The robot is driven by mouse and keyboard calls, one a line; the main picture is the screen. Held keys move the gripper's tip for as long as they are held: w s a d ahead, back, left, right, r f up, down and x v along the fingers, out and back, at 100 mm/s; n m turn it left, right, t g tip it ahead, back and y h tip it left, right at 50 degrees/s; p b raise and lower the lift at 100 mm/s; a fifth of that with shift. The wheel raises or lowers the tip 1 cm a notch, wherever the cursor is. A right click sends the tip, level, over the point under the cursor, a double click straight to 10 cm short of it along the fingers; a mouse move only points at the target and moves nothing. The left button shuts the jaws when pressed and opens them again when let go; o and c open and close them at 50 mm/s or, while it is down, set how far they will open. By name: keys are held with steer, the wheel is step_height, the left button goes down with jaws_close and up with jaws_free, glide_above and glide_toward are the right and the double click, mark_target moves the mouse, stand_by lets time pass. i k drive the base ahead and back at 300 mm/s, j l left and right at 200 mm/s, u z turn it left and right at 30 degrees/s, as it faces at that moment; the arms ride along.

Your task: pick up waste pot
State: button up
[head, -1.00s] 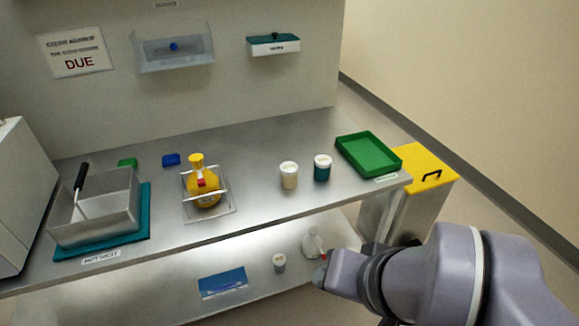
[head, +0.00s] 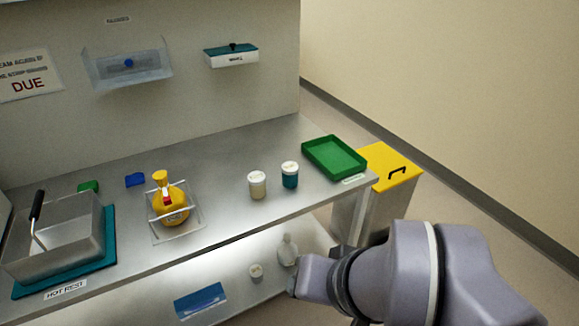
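No label reading waste pot is legible, so I cannot tell which pot is meant. A cream pot with a white lid (head: 257,185) stands upright on the steel bench. A teal pot with a white lid (head: 289,175) stands just right of it. A small pale pot (head: 256,271) stands on the lower shelf, left of a whitish bottle (head: 287,250). My arm comes in from the lower right. Its far end (head: 300,280) appears in front of the lower shelf, just right of the small pale pot in the picture. No fingers can be made out there.
A green tray (head: 335,148) sits at the bench's right end, beside a yellow-lidded bin (head: 392,166). A blue box (head: 200,300) lies on the lower shelf.

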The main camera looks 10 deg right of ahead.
mark_target(256, 180)
steer(key=i+l+u, duration=0.3)
steer(key=i+l, duration=0.25)
steer(key=i+l+u, duration=0.25)
steer(key=i+l, duration=0.45)
